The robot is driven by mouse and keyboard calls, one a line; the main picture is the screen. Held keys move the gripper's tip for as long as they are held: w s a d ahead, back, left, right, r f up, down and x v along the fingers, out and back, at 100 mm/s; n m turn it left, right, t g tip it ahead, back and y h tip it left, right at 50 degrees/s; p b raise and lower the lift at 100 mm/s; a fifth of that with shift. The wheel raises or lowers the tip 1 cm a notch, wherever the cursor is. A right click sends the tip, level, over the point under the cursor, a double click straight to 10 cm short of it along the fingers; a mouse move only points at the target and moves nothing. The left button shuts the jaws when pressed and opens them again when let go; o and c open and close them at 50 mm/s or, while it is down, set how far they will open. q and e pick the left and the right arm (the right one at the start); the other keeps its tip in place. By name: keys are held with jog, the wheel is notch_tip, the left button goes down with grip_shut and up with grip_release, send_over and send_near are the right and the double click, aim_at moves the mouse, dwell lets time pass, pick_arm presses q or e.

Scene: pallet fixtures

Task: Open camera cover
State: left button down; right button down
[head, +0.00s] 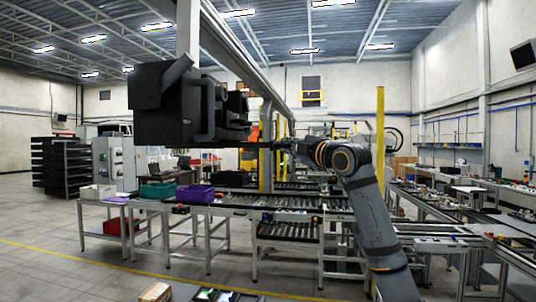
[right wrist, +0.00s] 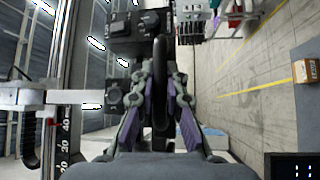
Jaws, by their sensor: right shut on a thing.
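A large dark camera unit (head: 165,105) is mounted high at upper left in the head view, with a flap-like panel tilted at its top. My right arm reaches up from the lower right, and my right gripper (head: 268,144) is at the unit's lower right side. In the right wrist view, my right gripper (right wrist: 161,85) has its purple-padded fingers on both sides of a black curved handle (right wrist: 160,62) and is shut on it. Dark blocks with round knobs (right wrist: 128,25) show beyond the handle. Which part is the cover is hard to tell. My left gripper is not in view.
A pale post (head: 188,35) and an overhead beam stand by the unit. Below are roller conveyor tables (head: 300,203) with a green bin (head: 157,190) and a purple bin (head: 194,194). A yellow pole (head: 380,135) stands behind my right arm.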

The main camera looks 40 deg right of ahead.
jog(key=shift+s+d+f, duration=0.1)
jog(key=shift+s+d, duration=0.1)
jog(key=c, duration=1.4)
grip_release()
jog(key=shift+o, duration=0.2)
jog(key=shift+w, duration=0.1)
